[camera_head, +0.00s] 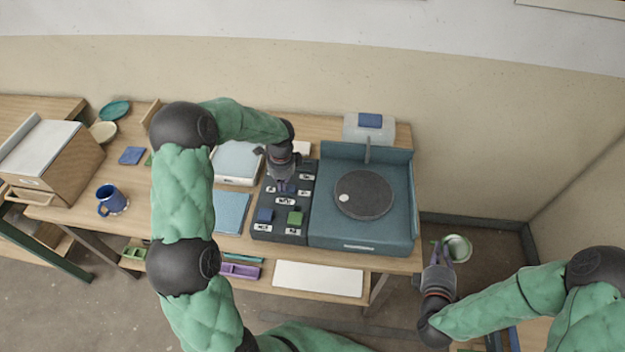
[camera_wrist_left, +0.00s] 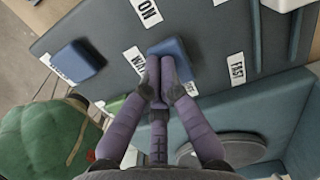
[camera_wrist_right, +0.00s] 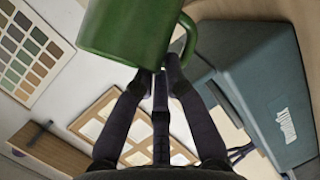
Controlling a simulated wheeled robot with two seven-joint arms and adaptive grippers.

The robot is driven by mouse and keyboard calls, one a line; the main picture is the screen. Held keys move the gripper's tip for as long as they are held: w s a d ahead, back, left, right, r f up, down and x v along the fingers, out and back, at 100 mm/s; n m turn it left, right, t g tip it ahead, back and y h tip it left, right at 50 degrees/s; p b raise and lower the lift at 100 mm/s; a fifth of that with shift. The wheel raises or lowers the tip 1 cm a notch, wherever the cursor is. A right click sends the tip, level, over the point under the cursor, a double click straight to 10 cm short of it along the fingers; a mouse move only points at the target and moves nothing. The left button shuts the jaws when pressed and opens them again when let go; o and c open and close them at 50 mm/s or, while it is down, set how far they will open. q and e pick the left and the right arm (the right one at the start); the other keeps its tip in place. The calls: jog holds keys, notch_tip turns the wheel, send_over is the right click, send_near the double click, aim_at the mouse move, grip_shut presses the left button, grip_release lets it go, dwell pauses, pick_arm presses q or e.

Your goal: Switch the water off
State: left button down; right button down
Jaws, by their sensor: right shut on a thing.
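The dark grey control panel (camera_head: 252,232) stands on the table, left of the teal wheel unit. Contact and the switch's setting cannot be told.
Another blue switch (camera_head: 264,215) and a green one (camera_head: 295,217) are close by on the panel. The teal unit (camera_head: 340,160) holds a dark round wheel (camera_head: 363,194). A blue mug (camera_head: 111,200) stands at the left.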

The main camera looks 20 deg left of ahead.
pick_arm(q)
jog(key=shift+s+a+f+h+p, duration=0.2)
jog(key=shift+h+p, duration=0.3)
jog(key=shift+p, duration=0.35)
jog(key=shift+f, duration=0.3)
jog(key=shift+d, duration=0.5)
jog(key=shift+w+d, duration=0.1)
jog(key=shift+d, duration=0.4)
